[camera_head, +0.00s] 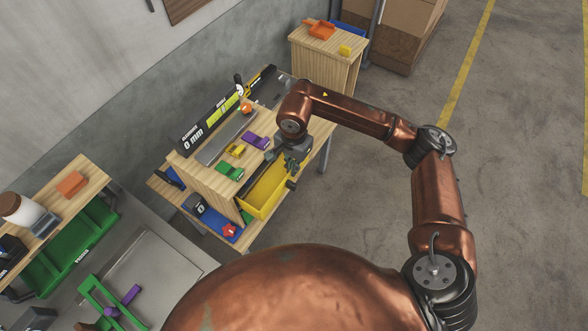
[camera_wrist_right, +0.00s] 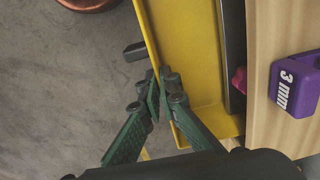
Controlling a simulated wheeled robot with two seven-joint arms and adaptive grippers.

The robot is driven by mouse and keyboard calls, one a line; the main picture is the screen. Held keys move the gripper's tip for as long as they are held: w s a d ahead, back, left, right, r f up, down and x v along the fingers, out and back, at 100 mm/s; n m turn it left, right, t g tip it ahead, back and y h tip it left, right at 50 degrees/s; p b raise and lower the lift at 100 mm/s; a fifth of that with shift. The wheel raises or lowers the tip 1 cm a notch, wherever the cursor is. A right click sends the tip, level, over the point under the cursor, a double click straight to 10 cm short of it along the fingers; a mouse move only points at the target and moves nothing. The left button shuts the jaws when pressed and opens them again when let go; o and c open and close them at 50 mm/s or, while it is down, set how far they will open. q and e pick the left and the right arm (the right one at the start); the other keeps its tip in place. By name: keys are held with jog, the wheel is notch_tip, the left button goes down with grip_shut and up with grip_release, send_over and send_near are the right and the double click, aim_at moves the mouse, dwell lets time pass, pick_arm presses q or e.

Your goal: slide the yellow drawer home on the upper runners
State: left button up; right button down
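The yellow drawer (camera_head: 250,211) sticks out from the right side of the wooden cabinet (camera_head: 206,187), below its top. In the right wrist view the drawer (camera_wrist_right: 190,45) shows its yellow floor and walls. My right gripper (camera_head: 291,166) is at the drawer's outer wall. In the wrist view its green fingers (camera_wrist_right: 161,95) stand on either side of that wall's rim, closed onto it. A dark runner (camera_wrist_right: 234,50) lies along the drawer's cabinet side. How the drawer sits on the runners is hidden. My left gripper is not in view.
A red knob (camera_head: 230,230) sits low by the cabinet. A wooden stand (camera_head: 326,68) is behind. Floor to the right is clear.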

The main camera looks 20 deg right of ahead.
jog(key=shift+w+a, duration=0.2)
jog(key=shift+w, duration=0.05)
jog(key=shift+w+a+b, duration=0.2)
jog(key=shift+w+b, duration=0.05)
jog(key=shift+b, duration=0.05)
jog(key=shift+w+a, duration=0.35)
dwell(0.3)
jog(key=shift+f+b, duration=0.1)
jog(key=shift+b, duration=0.65)
dwell(0.4)
